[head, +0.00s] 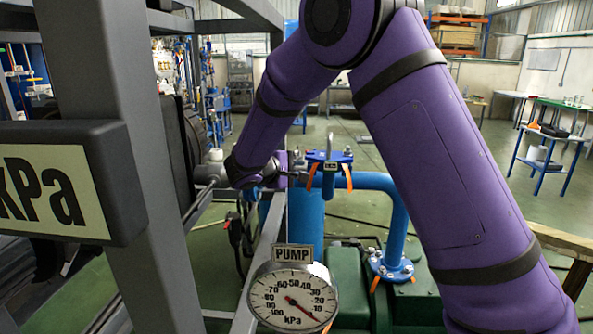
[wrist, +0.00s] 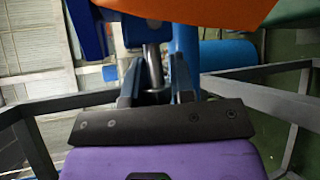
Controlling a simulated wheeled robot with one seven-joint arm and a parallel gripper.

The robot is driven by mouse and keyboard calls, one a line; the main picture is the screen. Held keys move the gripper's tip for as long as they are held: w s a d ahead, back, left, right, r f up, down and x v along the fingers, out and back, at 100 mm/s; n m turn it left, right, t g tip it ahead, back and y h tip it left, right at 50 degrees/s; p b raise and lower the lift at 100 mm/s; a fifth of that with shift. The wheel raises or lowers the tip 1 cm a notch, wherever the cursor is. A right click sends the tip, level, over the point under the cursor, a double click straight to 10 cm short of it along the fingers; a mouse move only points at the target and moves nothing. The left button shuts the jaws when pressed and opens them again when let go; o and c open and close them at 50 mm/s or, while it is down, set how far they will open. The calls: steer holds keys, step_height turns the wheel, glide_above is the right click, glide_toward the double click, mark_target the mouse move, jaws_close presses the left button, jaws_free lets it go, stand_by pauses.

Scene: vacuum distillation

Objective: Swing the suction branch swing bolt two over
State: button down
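The suction branch is a blue pipe with a blue flange (head: 330,157) in the head view, with orange tabs (head: 312,176) hanging at its rim. My gripper (head: 291,178) is at the left side of this flange, partly hidden by the pipework and my wrist. In the wrist view, my gripper (wrist: 156,72) has its two dark fingers on either side of a silver bolt shank (wrist: 153,68). Whether both fingers touch it cannot be told. A large orange piece (wrist: 210,14) covers the top of that view, with blue metal beside it. Which swing bolt this is cannot be told.
A round kPa gauge (head: 292,298) with a PUMP plate stands in front of the pipes. A grey steel frame (head: 120,130) with a kPa sign rises at the left. A lower blue flange (head: 391,267) sits to the right. Open floor lies behind.

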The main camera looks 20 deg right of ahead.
steer(key=shift+r+m+y, duration=0.55)
steer(key=shift+m+y, duration=0.25)
steer(key=shift+y, duration=0.3)
steer(key=shift+r+m+y, duration=0.55)
steer(key=shift+m+y, duration=0.25)
steer(key=shift+y, duration=0.3)
steer(key=shift+d, duration=0.1)
steer(key=c, duration=1.2)
jaws_free()
